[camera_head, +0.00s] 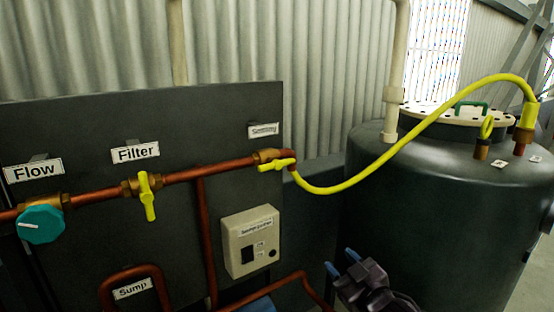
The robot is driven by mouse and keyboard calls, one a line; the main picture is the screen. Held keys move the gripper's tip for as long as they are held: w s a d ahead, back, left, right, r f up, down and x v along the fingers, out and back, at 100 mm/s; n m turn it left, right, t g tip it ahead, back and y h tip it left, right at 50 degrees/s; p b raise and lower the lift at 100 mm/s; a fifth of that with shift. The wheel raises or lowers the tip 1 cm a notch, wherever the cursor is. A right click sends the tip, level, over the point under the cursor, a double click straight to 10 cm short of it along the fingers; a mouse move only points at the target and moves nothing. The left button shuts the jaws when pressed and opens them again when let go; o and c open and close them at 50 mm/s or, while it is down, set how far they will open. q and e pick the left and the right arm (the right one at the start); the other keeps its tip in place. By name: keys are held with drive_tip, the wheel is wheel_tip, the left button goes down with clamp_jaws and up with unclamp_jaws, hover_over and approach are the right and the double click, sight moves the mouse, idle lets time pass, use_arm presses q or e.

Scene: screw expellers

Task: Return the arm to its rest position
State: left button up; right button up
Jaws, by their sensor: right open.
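My right gripper (340,262) shows at the bottom, a little right of the middle. It has a dark body and two blue fingertips that stand apart, with nothing between them. It is in front of the gap between the dark panel and the tank, and it looks apart from both. The rest of the right arm runs out of the bottom edge. My left gripper is not in the picture.
A dark panel (90,235) at left carries copper pipes, a teal Flow knob (40,224), a yellow Filter handle (147,196) and a beige switch box (250,243). A yellow hose (415,130) arches to the dark tank (430,220) at right.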

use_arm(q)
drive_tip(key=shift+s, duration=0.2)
use_arm(e)
drive_tip(key=s+d+f+m+g+h, duration=0.1)
drive_tip(key=s+d+f, duration=0.3)
drive_tip(key=s+f, duration=0.5)
drive_tip(key=s+d+f+m+g+h, duration=0.2)
drive_tip(key=s+d+f+m+h, duration=0.2)
drive_tip(key=s+f, duration=0.4)
drive_tip(key=s+d+f+m+g+h, duration=0.2)
drive_tip(key=s+d+f, duration=0.3)
drive_tip(key=s+f, duration=0.4)
drive_tip(key=shift+s+d+f+m, duration=0.35)
drive_tip(key=shift+s+m, duration=0.15)
drive_tip(key=shift+s, duration=0.5)
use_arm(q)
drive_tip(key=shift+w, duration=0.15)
use_arm(e)
drive_tip(key=shift+a, duration=0.1)
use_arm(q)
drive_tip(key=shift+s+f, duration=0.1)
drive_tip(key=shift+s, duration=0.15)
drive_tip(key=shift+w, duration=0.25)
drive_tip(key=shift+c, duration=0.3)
